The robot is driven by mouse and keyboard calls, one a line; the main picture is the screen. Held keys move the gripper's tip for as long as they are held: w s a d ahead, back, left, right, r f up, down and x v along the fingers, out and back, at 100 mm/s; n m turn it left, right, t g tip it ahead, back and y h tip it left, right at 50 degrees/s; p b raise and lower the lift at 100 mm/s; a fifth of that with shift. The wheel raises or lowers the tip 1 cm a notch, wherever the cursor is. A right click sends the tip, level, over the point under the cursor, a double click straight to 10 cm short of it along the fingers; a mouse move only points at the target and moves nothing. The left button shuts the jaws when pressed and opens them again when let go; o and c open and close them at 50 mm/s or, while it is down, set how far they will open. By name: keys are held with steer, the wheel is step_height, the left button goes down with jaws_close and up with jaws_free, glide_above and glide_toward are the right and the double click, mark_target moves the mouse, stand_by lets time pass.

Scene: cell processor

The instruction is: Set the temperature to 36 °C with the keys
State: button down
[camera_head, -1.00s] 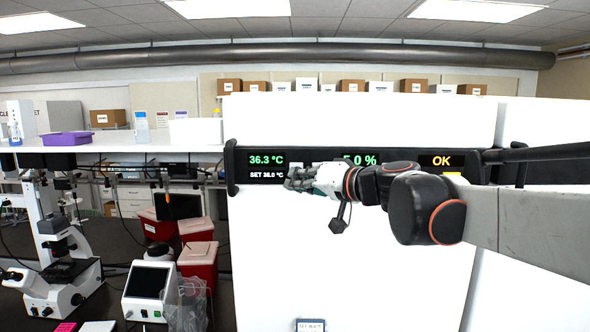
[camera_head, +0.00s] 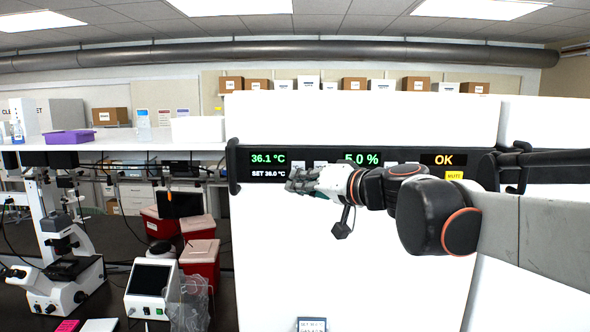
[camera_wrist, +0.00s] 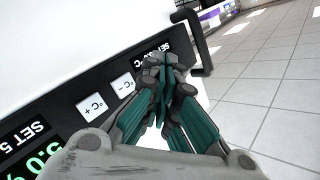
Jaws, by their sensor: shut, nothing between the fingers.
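The temperature display (camera_head: 268,165) on the black control panel reads 36.1 °C in green, with SET 36.0 °C in white below. My gripper (camera_head: 292,181) is shut and empty, just right of and slightly below this display, in front of the panel. In the wrist view my gripper (camera_wrist: 165,75) shows closed fingers over the panel, covering part of the set readout. Two white temperature keys show there: the °C− key (camera_wrist: 123,87) close to the fingers and the °C+ key (camera_wrist: 90,106) farther left. I cannot tell whether the fingers touch the panel.
A black handle (camera_head: 233,166) stands at the panel's left end. Farther right are a 5.0 % display (camera_head: 361,158), an OK display (camera_head: 443,160) and a yellow mute key (camera_head: 454,176).

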stand_by(0.8)
steer(key=s+d+f+g+h+b, duration=0.1)
steer(key=s+d+f+h+b, duration=0.2)
steer(key=f, duration=1.8)
steer(key=s+d+f+g+h+b, duration=0.2)
steer(key=s+d+f+h+b, duration=0.2)
steer(key=s+d+f+b, duration=0.5)
steer(key=s+d+f+m+g+h+b, duration=0.1)
steer(key=s+d+f+h+b, duration=0.3)
steer(key=s+f+b, duration=1.2)
step_height(320, 180, down, 17)
steer(key=d+b, duration=0.2)
steer(key=b, duration=0.5)
steer(key=shift+s+d+r+g, duration=0.15)
steer(key=shift+s+d+g, duration=0.1)
steer(key=shift+d+g, duration=0.15)
